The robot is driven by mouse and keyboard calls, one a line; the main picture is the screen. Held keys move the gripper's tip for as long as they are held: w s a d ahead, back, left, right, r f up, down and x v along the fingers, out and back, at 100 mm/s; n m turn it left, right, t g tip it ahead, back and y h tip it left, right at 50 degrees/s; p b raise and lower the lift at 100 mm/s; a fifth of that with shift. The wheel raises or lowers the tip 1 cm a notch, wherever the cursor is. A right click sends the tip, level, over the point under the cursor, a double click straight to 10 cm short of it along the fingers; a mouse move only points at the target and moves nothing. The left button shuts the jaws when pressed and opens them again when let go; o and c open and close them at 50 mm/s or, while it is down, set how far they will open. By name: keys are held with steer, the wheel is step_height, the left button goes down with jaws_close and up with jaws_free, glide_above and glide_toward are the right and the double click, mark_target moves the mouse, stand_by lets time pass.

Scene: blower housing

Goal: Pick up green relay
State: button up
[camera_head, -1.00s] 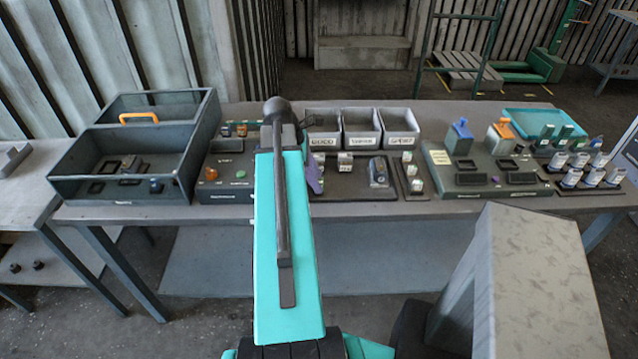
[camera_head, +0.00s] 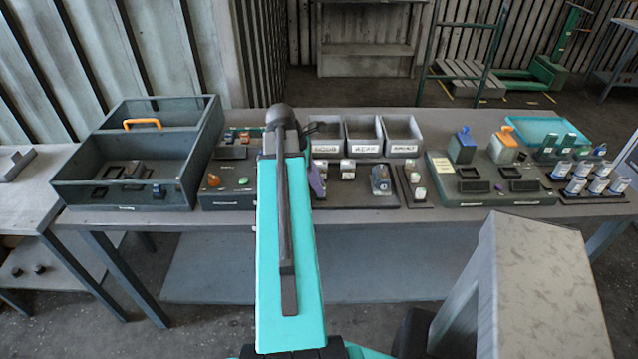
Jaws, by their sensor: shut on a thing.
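My arm (camera_head: 289,255) reaches forward over the middle of the bench and hides its own far end. My gripper's jaws do not show behind it; a small purple part (camera_head: 316,181) sticks out at the right of the arm's far end. I cannot make out a green relay for certain. A blue-topped block (camera_head: 462,147) and an orange-topped block (camera_head: 503,147) stand on a grey panel (camera_head: 440,190) at the right. Small dark green upright pieces (camera_head: 569,142) stand behind the bottles. What lies directly behind my arm is hidden.
A dark open toolbox (camera_head: 120,188) with an orange handle stands at the left. A small panel (camera_head: 226,200) with orange and green knobs lies beside it. Labelled grey bins (camera_head: 402,136) stand at the back. Several capped bottles (camera_head: 590,178) and a teal tray (camera_head: 535,130) are at the right.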

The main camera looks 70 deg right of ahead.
mark_target(324, 186)
steer(key=shift+r+b, duration=0.6)
steer(key=shift+r, duration=1)
steer(key=w+a+b, duration=0.2)
steer(key=a+b, duration=0.1)
steer(key=a, duration=0.4)
steer(key=w+a+r+b, duration=0.1)
steer(key=w+a+b, duration=0.2)
steer(key=a, duration=0.4)
steer(key=shift+w+a+r+b, duration=0.25)
steer(key=shift+a+b, duration=0.05)
steer(key=shift+a, duration=0.05)
steer(key=shift+r, duration=0.1)
steer(key=shift+w, duration=0.1)
